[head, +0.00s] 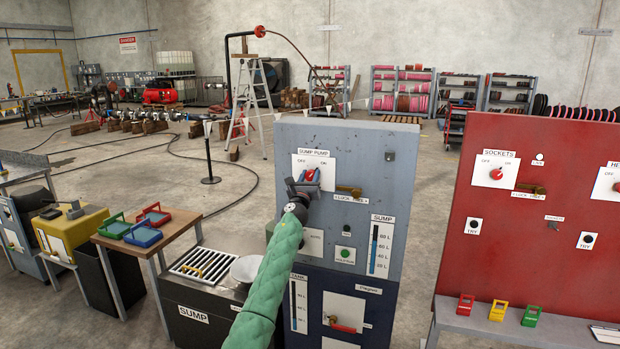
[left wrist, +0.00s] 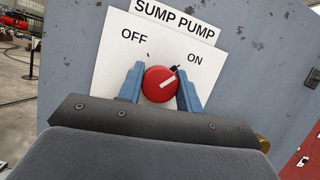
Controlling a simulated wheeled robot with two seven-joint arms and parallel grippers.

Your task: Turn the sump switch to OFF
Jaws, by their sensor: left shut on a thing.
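The sump switch is a red round knob (head: 311,174) on a white plate marked OFF on the left and ON on the right, under a SUMP PUMP label, on the grey panel (head: 345,140). The left wrist view shows the gripper (left wrist: 161,88) shut on the knob. My right gripper is not in view.
Below are a green button (head: 345,254) and a SUMP level gauge (head: 380,247). A red panel (head: 560,230) with a SOCKETS switch stands to the right.

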